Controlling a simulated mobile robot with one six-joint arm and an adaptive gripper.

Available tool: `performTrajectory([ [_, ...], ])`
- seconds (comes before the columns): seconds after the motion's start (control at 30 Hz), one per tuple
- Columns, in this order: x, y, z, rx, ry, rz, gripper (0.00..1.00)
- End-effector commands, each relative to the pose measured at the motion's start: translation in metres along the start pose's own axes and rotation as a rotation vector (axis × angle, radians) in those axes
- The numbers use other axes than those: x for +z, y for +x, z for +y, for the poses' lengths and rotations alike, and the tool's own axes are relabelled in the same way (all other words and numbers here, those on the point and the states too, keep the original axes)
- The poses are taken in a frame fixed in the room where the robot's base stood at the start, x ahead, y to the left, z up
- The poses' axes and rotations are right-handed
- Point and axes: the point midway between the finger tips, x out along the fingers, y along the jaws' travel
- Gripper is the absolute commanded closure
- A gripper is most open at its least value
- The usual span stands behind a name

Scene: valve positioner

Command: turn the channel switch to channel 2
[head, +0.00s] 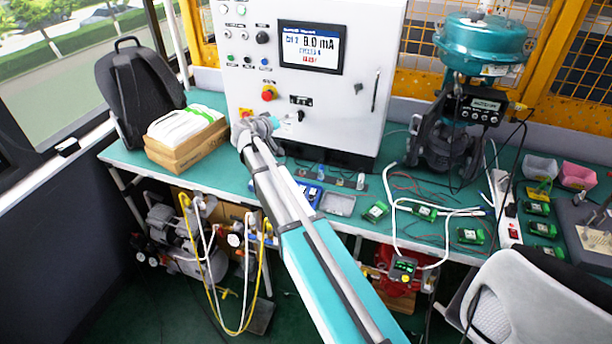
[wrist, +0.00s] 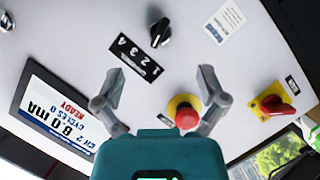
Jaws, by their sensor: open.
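The channel switch is a black knob (wrist: 160,33) on the white control panel, beside a black plate marked 1 2 3 4 (wrist: 135,57). A light mark on the knob faces toward the plate; its exact number is hard to tell. In the head view the switch (head: 300,115) is small, just right of my gripper (head: 274,122). The panel display (wrist: 55,112) reads CH 2, 8.0 mA, CYCLES 0, READY. My gripper (wrist: 160,78) is open and empty, facing the panel. The knob lies beyond its fingertips in the picture, apart from them.
A red emergency button on a yellow base (wrist: 186,114) shows near the right finger. A red rotary handle on yellow (wrist: 272,104) is further right. The bench holds cardboard boxes (head: 185,140), a backpack (head: 140,90) and a teal valve actuator (head: 482,42).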

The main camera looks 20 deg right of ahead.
Motion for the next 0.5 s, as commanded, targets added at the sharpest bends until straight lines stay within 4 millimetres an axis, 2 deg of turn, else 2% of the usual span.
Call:
performTrajectory([
  [0.03,-0.001,-0.009,0.002,-0.001,-0.001,0.001,0.09],
  [0.4,-0.001,-0.061,0.002,-0.001,-0.002,0.001,0.09],
  [0.5,0.013,-0.059,0.010,-0.020,-0.002,-0.046,0.09],
])
